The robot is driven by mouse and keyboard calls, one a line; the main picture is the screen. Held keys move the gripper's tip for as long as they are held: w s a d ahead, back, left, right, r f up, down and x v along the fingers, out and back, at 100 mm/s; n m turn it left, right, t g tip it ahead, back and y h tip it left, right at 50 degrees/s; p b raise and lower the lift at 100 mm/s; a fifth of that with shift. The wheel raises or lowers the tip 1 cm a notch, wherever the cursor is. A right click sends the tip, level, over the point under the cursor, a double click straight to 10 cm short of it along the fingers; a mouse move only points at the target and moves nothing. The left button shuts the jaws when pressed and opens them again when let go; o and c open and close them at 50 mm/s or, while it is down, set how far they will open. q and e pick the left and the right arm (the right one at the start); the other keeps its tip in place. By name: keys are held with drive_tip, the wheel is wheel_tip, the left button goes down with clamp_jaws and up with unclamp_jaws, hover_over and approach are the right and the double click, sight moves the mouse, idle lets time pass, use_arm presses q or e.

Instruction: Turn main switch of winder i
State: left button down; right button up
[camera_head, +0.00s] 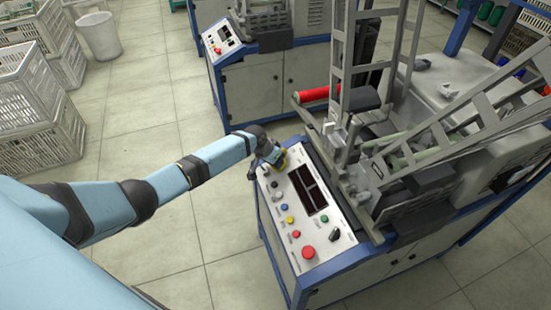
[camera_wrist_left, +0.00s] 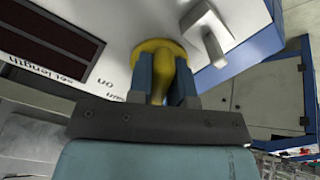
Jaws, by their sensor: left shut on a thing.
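The winder's control panel (camera_head: 329,241) is a light slanted face with dark displays, several coloured buttons and a red mushroom button. The main switch, a yellow round base with a yellow handle, sits at the panel's far end; it shows clearly in the left wrist view (camera_wrist_left: 164,50). My left gripper (camera_head: 279,161) reaches it from the left. In the left wrist view my left gripper (camera_wrist_left: 167,88) has its two fingers closed on either side of the yellow handle. The handle's lower part is hidden by the gripper. My right gripper is not in view.
A grey lever-like part (camera_wrist_left: 211,42) sticks out beside the switch. The winder's frame and a red roll (camera_head: 318,94) stand behind the panel. A second winder (camera_head: 262,80) is further back. White crates (camera_head: 35,110) stand at the left; the floor between is clear.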

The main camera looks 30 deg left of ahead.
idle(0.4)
use_arm(q)
drive_tip(key=c, duration=1.2)
unclamp_jaws()
drive_tip(key=shift+o, duration=0.8)
drive_tip(key=shift+r, duration=0.1)
drive_tip(key=shift+s+a+r, duration=0.15)
drive_tip(key=shift+r, duration=0.15)
drive_tip(key=p+v, duration=0.2)
drive_tip(key=v, duration=1.1)
